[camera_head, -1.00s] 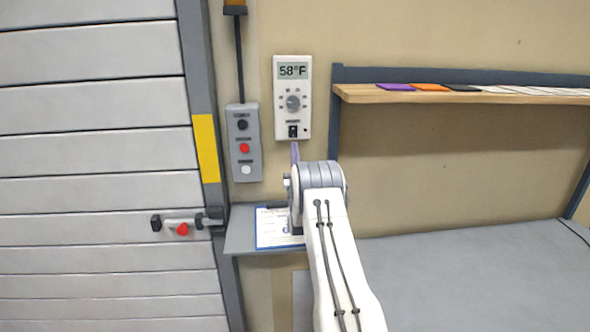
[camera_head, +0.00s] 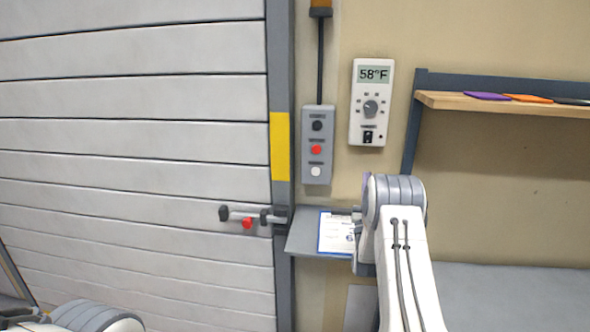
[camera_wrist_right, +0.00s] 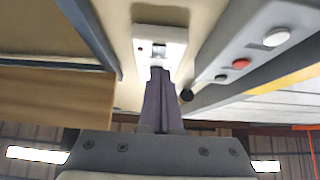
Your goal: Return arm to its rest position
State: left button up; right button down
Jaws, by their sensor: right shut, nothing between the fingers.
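My right arm reaches up from the bottom right of the head view. Its wrist hides nearly all of the right gripper there. In the right wrist view the right gripper's purple fingers (camera_wrist_right: 160,72) are shut together with nothing between them. They point toward the white thermostat (camera_wrist_right: 150,36), and I cannot tell the gap in between. In the head view the thermostat (camera_head: 371,102) hangs on the wall above the wrist and reads 58°F. Part of my left arm shows at the bottom left; its gripper is out of view.
A grey button box (camera_head: 317,145) with black, red and white buttons hangs left of the thermostat. A small grey shelf (camera_head: 310,246) holds a clipboard (camera_head: 335,232) close beside the right wrist. A roller door (camera_head: 130,150) with a latch fills the left. A wooden shelf (camera_head: 450,101) is at right.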

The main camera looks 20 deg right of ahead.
jog(key=w+a+n+g+y, duration=0.1)
jog(key=w+a+n+y, duration=0.1)
jog(key=w+a+y, duration=0.45)
jog(key=w+a+n+g+y, duration=0.1)
jog(key=w+a+g+y, duration=0.15)
jog(key=a, duration=0.75)
jog(key=s+a+f+n+g+y, duration=0.25)
jog(key=s+a, duration=0.25)
jog(key=a, duration=0.3)
jog(key=s+a+f+n+g+y, duration=0.1)
jog(key=s+a+g+y, duration=0.2)
jog(key=a, duration=0.6)
jog(key=s+a+f+n+g+y, duration=0.2)
jog(key=s+a+g, duration=0.1)
jog(key=s+a, duration=0.4)
jog(key=s+a+f+n+g, duration=0.1)
jog(key=s+g, duration=0.2)
jog(key=s, duration=0.7)
jog(key=s+a+f+n+g+h, duration=0.1)
jog(key=s+n+g, duration=0.1)
jog(key=s, duration=0.9)
jog(key=s+a+f+n+g, duration=0.2)
jog(key=s+g, duration=0.3)
jog(key=s, duration=0.6)
jog(key=shift+h, duration=0.35)
